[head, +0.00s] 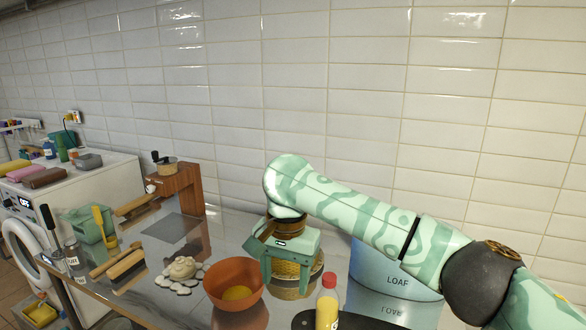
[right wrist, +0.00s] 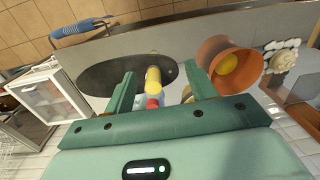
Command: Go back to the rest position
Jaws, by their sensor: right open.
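My right gripper (head: 285,276) hangs over the shiny counter in the head view, its fingers pointing down. Its jaws are open and nothing is held. In the right wrist view the two green fingers (right wrist: 160,72) stand apart. A yellow bottle with a red cap (right wrist: 153,80) shows in the gap, beyond the fingers. In the head view the bottle (head: 327,308) stands upright, nearer and to the right of the gripper. A round woven-looking thing (head: 290,291) shows partly behind the fingers; whether it touches them I cannot tell. My left gripper is not in view.
An orange bowl (head: 219,289) with something yellow inside stands left of the gripper. A blue LOAF container (head: 390,275) stands right, under my arm. A dark oval board (right wrist: 110,74) lies near the front edge. A pale figure (head: 183,267), rolling pins and a wooden stand (head: 185,188) are farther left.

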